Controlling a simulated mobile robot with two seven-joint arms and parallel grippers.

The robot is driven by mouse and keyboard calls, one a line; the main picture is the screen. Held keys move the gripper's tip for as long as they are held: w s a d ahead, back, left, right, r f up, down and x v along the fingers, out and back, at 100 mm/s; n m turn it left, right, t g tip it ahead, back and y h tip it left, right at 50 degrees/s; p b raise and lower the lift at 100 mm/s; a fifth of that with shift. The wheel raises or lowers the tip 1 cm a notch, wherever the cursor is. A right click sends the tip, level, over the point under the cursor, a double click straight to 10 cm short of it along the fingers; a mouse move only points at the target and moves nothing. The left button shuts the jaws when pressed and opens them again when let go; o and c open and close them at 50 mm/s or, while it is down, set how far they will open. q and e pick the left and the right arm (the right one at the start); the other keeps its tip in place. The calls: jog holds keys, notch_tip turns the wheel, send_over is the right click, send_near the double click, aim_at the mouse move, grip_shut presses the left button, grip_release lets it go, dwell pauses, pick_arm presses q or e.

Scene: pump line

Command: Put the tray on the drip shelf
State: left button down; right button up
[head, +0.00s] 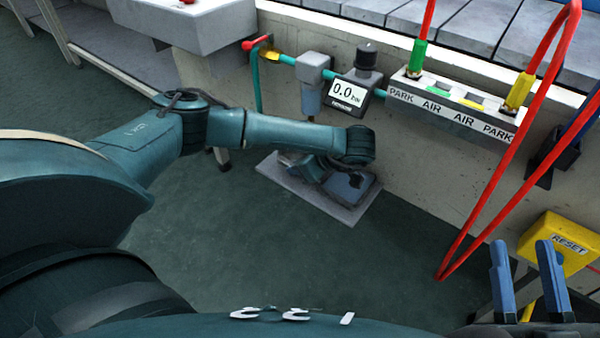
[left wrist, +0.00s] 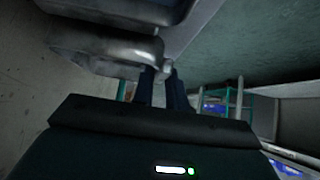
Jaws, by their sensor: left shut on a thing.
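The tray (head: 352,188) is a small dark grey, shallow piece over the drip shelf (head: 345,213), a pale grey slab low against the wall. I cannot tell whether the tray rests on the shelf or hangs just above it. My left gripper (left wrist: 158,70) is shut on the tray, whose shiny metal side (left wrist: 105,42) fills the upper left of the left wrist view. In the head view my left wrist hides most of that gripper and part of the tray. My right gripper (head: 527,270) is open and empty at the lower right.
Above the shelf, a pipe carries a filter (head: 311,85), a gauge (head: 350,97) reading 0.0 and a PARK/AIR manifold (head: 455,105). A red hose (head: 495,190) loops down at the right near the yellow RESET box (head: 553,240). A grey sink (head: 190,25) stands upper left. Floor before the shelf is clear.

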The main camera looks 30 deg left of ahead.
pick_arm(q)
jog(key=shift+w+f+b, duration=0.3)
jog(key=shift+f+b, duration=0.05)
jog(key=shift+f, duration=0.5)
jog(key=shift+r, duration=0.1)
pick_arm(e)
jog(key=shift+w+d+r+n+t+y, duration=0.15)
jog(key=shift+r+n+t+y, duration=0.25)
jog(key=shift+r+n+y, duration=0.25)
pick_arm(q)
jog(key=c, duration=1.4)
grip_release()
pick_arm(e)
jog(key=shift+r, duration=0.15)
